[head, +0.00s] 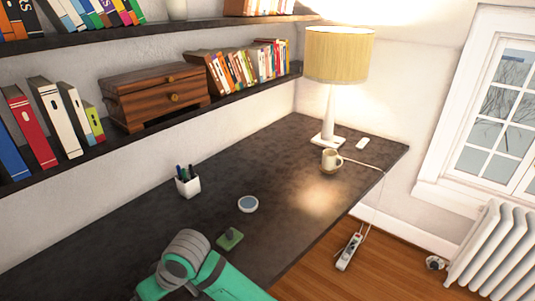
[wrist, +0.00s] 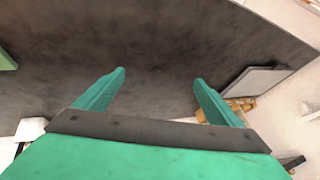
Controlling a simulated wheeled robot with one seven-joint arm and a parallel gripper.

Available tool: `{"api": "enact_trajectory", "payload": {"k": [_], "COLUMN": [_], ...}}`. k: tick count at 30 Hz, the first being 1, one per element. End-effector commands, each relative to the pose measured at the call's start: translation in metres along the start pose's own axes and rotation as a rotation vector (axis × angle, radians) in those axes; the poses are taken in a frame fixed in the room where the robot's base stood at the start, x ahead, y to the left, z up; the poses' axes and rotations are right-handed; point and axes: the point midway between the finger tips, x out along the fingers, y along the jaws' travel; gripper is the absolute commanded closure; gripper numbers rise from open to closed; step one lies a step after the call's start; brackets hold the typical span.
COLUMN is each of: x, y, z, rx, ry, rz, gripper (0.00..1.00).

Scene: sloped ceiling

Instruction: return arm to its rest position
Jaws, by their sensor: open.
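My gripper (wrist: 159,82) is open in the wrist view, its two green fingers apart with nothing between them. Dark desk surface (wrist: 150,40) shows beyond the fingertips. In the head view my green and grey arm reaches in from the bottom edge over the dark desk (head: 130,225); the fingers cannot be made out there. A small green block with a knob (head: 230,238) lies on the desk just beyond the arm. A green edge (wrist: 6,61) shows at the left of the wrist view; I cannot tell what it belongs to.
On the desk are a white pen cup (head: 188,186), a round white-and-blue disc (head: 248,204), a mug (head: 331,161) and a lamp (head: 337,55). A shelf (head: 150,131) with books and a wooden box overhangs the back. A radiator (head: 500,255) stands at right.

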Motion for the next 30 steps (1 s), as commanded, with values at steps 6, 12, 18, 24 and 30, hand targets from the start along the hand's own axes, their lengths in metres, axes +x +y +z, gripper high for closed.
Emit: {"api": "enact_trajectory", "payload": {"k": [6, 12, 18, 24, 30], "x": [0.011, 0.01, 0.005, 0.002, 0.004], "y": [-0.034, -0.048, -0.042, -0.022, 0.002], "z": [-0.044, -0.072, -0.081, -0.068, -0.033], "rx": [0.083, 0.183, 0.307, 0.445, 0.578], "ry": [0.284, 0.519, 0.729, 0.907, 1.045], "rz": [-0.132, -0.204, -0.225, -0.189, -0.1], "gripper": [0.11, 0.11, 0.11, 0.11, 0.11]}}
